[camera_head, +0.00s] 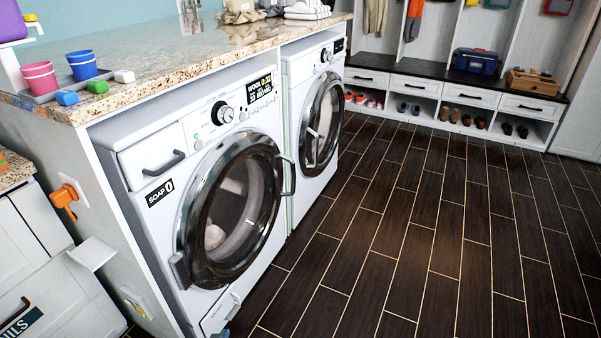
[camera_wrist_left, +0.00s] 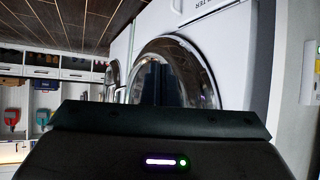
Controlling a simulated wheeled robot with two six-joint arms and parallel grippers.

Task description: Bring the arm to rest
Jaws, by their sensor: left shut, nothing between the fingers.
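My left gripper (camera_wrist_left: 163,84) shows in the left wrist view as dark fingers, closed together and empty, in front of the round door of a washer. The wrist housing (camera_wrist_left: 158,150) fills the bottom of that view. My right gripper is in neither view.
The near washer (camera_head: 140,160) and the machine beyond it (camera_head: 300,72) stand under a granite counter (camera_head: 150,52), doors shut. Pink and blue cups (camera_head: 82,65) stand on the counter. A shoe bench (camera_head: 420,70) is at the back. The dark plank floor (camera_head: 430,220) is clear.

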